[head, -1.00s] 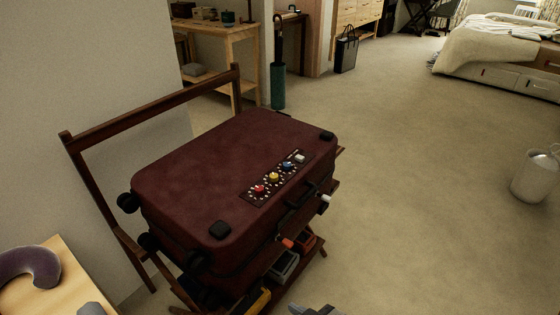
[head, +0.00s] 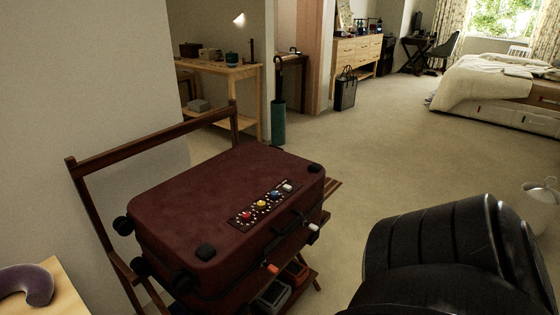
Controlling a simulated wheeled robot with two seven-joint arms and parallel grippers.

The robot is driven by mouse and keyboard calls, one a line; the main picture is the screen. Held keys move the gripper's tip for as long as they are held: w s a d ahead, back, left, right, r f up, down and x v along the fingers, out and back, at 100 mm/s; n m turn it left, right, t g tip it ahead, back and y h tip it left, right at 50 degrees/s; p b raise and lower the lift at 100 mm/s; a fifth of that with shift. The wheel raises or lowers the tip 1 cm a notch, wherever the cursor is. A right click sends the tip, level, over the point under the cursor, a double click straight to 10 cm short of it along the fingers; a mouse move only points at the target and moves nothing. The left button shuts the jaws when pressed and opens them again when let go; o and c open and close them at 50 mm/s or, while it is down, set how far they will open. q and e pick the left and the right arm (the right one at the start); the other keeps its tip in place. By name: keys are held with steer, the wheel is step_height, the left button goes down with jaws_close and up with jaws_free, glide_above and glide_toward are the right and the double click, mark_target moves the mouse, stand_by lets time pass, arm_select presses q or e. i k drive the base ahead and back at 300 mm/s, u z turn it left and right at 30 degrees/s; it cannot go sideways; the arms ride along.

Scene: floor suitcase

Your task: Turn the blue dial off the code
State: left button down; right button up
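The dark red suitcase (head: 215,200) lies flat on a wooden rack in the head view, left of centre. A dark dial panel (head: 264,203) sits along the right part of its top. The panel carries a red dial (head: 247,216), a yellow dial (head: 262,205), the blue dial (head: 275,196) and a white one (head: 287,188) in a row. The blue dial is too small for me to read its setting. A large black part of my arm fills the lower right, apart from the suitcase. Neither gripper's fingers show.
The wooden rack (head: 150,148) has a raised bar behind the suitcase. Its lower shelf holds a grey item (head: 272,294). A wooden table with a purple neck pillow (head: 28,284) is at lower left. The carpet right of the suitcase is clear.

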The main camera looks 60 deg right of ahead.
mark_target(274, 194)
steer(key=u, duration=1.95)
steer(key=k, duration=0.1)
steer(key=z, duration=2.7)
